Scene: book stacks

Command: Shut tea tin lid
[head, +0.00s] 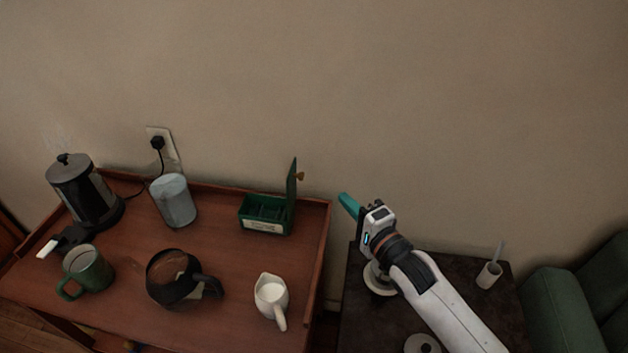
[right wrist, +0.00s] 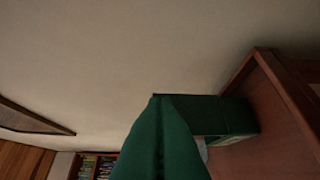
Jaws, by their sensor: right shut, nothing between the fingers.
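The green tea tin (head: 264,214) sits at the back right of the wooden tray table, with a pale label on its front and compartments inside. Its lid (head: 292,190) stands upright on the tin's right side, with a small brass-coloured catch on it. My right gripper (head: 346,203) is to the right of the lid, past the table's edge and apart from it. Its teal fingers are shut and empty, pointing left toward the tin. In the right wrist view the fingers (right wrist: 160,140) hide part of the green tin (right wrist: 236,116). My left gripper is not in view.
On the wooden table (head: 225,240) stand a white jug (head: 271,296), a dark glass pot (head: 172,278), a green mug (head: 88,270), a grey canister (head: 173,201) and a black kettle (head: 84,190). The table has a raised rim. A dark side table (head: 455,290) stands right, below my arm.

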